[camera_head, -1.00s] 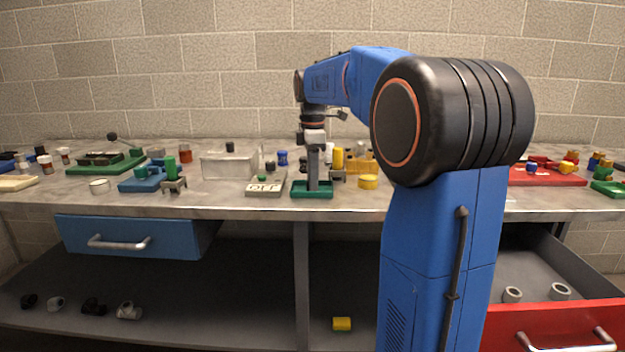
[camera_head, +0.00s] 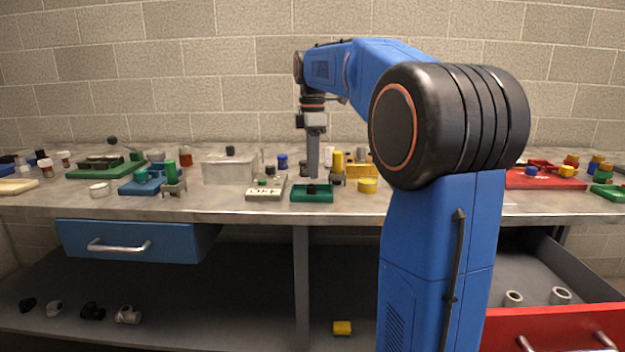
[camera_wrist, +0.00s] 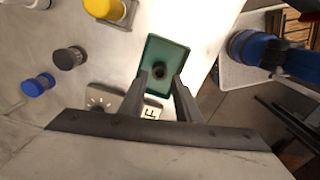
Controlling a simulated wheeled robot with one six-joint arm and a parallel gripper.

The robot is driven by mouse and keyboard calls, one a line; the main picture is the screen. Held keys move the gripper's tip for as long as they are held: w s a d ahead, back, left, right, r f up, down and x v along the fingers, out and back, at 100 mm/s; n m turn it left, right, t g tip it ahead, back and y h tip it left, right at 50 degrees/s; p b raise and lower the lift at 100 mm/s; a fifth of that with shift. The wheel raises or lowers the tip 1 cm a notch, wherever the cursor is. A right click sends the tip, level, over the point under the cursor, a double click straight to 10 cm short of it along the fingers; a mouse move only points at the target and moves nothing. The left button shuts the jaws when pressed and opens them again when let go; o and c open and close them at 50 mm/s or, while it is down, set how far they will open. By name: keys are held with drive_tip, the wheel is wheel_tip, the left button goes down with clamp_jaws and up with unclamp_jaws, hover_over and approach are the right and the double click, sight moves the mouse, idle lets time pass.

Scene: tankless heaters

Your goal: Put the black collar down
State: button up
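The black collar (camera_head: 312,189) sits in the green tray (camera_head: 327,196) at the front of the bench. In the wrist view the collar (camera_wrist: 157,73) is a small dark ring on the floor of the green tray (camera_wrist: 160,49). My gripper (camera_head: 313,176) points straight down just above the tray, apart from the collar. In the wrist view my gripper's fingers (camera_wrist: 160,80) are spread, with an empty gap between them and the collar beyond their tips.
Left of the tray is a pale block with lettering (camera_head: 265,194). A yellow ring (camera_head: 368,186) stands to the right, and a yellow cylinder (camera_head: 337,162) behind. A clear box (camera_head: 228,168) is at the back left.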

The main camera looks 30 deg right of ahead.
sight(312, 185)
wheel_tip(312, 185, up, 7)
drive_tip(key=shift+f, duration=0.2)
drive_tip(key=s+a+f+m+t, duration=0.1)
drive_tip(key=s+a+f+m, duration=0.3)
drive_tip(key=s+f, duration=0.5)
drive_tip(key=s+a+f+m+t, duration=0.2)
drive_tip(key=s+a+f+m, duration=0.3)
drive_tip(key=s+f, duration=0.5)
drive_tip(key=s+a+f+m+t, duration=0.1)
drive_tip(key=s+a+f+m, duration=0.3)
drive_tip(key=s+a+f, duration=0.3)
drive_tip(key=s+f, duration=0.2)
drive_tip(key=s, duration=0.2)
drive_tip(key=shift+f+t, duration=0.15)
drive_tip(key=shift+t, duration=0.25)
drive_tip(key=shift+s+d, duration=0.1)
drive_tip(key=shift+s, duration=0.05)
